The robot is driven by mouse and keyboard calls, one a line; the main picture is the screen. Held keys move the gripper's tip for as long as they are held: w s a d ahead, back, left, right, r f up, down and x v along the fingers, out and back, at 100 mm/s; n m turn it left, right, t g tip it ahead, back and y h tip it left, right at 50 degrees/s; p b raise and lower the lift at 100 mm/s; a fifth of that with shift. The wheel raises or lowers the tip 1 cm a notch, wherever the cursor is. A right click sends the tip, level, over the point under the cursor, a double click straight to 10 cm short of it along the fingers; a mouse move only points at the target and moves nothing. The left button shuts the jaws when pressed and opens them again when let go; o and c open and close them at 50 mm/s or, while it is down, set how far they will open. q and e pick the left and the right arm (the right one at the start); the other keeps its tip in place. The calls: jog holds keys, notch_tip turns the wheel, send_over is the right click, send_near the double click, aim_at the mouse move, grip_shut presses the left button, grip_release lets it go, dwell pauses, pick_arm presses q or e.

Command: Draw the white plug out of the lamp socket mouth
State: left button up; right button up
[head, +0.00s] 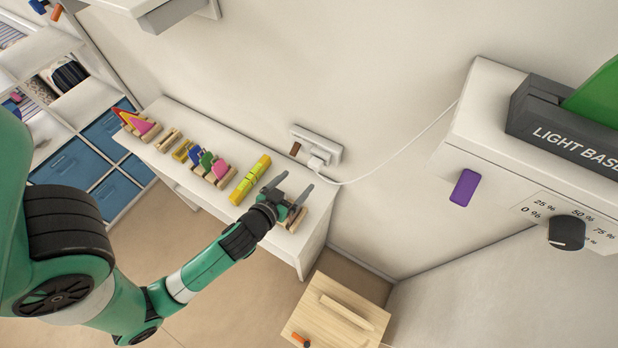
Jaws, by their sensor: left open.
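The white plug (316,163) sits in the white socket plate (329,147) on the wall, just above the back edge of the white bench. A thin white cord (385,166) runs from the plug up to the right, to the lamp unit. My left gripper (292,188) is open, its two dark fingers pointing up toward the wall. It is below and a little left of the plug, apart from it, over the right end of the bench. Nothing shows between its fingers. My right gripper is not in view.
The bench (314,229) carries a row of coloured glass pieces (208,166) on wooden stands and a yellow bar (250,180) left of my gripper. A wooden box (336,315) stands below right. The light base (560,135) sits on a white unit at right.

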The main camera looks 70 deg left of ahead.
aim_at(313, 165)
pick_arm(q)
jog(key=x, duration=1.1)
jog(key=shift+r, duration=0.1)
grip_shut()
dwell(0.3)
jog(key=shift+s+d, duration=0.45)
jog(key=shift+s, duration=0.1)
dwell(0.7)
jog(key=shift+s+d, duration=0.8)
jog(key=shift+s, duration=0.25)
jog(key=shift+r, duration=0.15)
